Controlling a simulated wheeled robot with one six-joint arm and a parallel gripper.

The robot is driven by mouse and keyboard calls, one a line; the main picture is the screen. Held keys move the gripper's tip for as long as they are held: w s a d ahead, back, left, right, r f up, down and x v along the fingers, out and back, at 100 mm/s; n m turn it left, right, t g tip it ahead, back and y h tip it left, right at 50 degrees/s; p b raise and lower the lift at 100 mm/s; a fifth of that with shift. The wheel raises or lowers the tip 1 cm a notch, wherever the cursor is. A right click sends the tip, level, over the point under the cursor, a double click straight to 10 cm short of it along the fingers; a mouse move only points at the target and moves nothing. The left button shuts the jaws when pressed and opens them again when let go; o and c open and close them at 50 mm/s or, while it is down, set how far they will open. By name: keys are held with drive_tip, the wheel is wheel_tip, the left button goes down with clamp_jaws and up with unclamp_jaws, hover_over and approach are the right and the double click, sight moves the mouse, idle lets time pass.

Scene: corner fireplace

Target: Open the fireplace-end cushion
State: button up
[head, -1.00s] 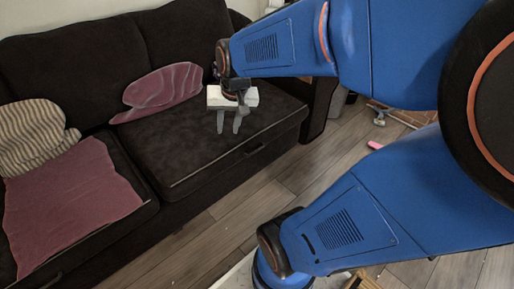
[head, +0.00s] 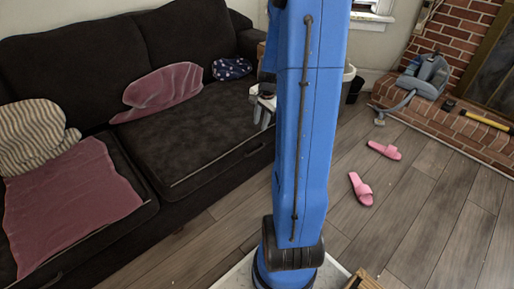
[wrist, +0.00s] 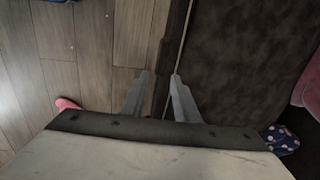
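The fireplace-end cushion (head: 195,130) is the dark seat cushion on the right half of the black sofa. It lies flat, with a pale line along its front edge. A dark pull (head: 254,151) shows on the sofa front below that edge. My gripper (head: 263,110) is near the cushion's right front part, largely hidden behind my blue arm. In the wrist view my gripper (wrist: 160,95) has its two grey fingers apart with nothing between them. They are over the cushion's front edge, with the cushion (wrist: 245,55) to the right and floor to the left.
A mauve pillow (head: 160,92) and a navy dotted pillow (head: 232,68) lie at the cushion's back. A striped pillow (head: 35,138) and mauve cloth (head: 75,195) are on the left seat. Pink slippers (head: 361,189) lie on open floor before the brick hearth (head: 440,115).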

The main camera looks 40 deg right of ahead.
drive_tip(key=f, duration=0.1)
hover_over(257, 147)
drive_tip(key=s+a, duration=0.4)
drive_tip(key=f, duration=1.6)
drive_tip(key=shift+d+f, duration=0.2)
drive_tip(key=shift+f, duration=0.15)
clamp_jaws()
